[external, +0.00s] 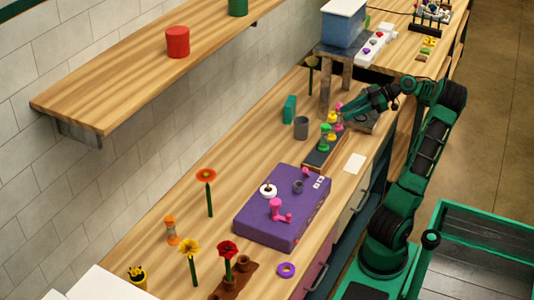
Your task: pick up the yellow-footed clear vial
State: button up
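A dark tray (317,160) on the wooden counter holds a small cluster of colored pieces. The pieces are too small to tell for certain which is the yellow-footed clear vial; clear walls do not show plainly. My gripper (344,113) is at the right of the cluster, low and beside the upper pieces. Its fingertips are small and partly merged with the pink and green pieces, so I cannot tell whether it is open or touches anything.
A grey cup (301,128) and a green block (289,109) stand left of the tray. A purple box (262,225) lies in front, near several flowers. A white card (355,163) lies right of the tray.

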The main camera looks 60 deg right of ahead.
aim_at(334, 116)
jog(key=shift+x, duration=3.7)
jog(key=shift+a+r, duration=0.15)
grip_shut()
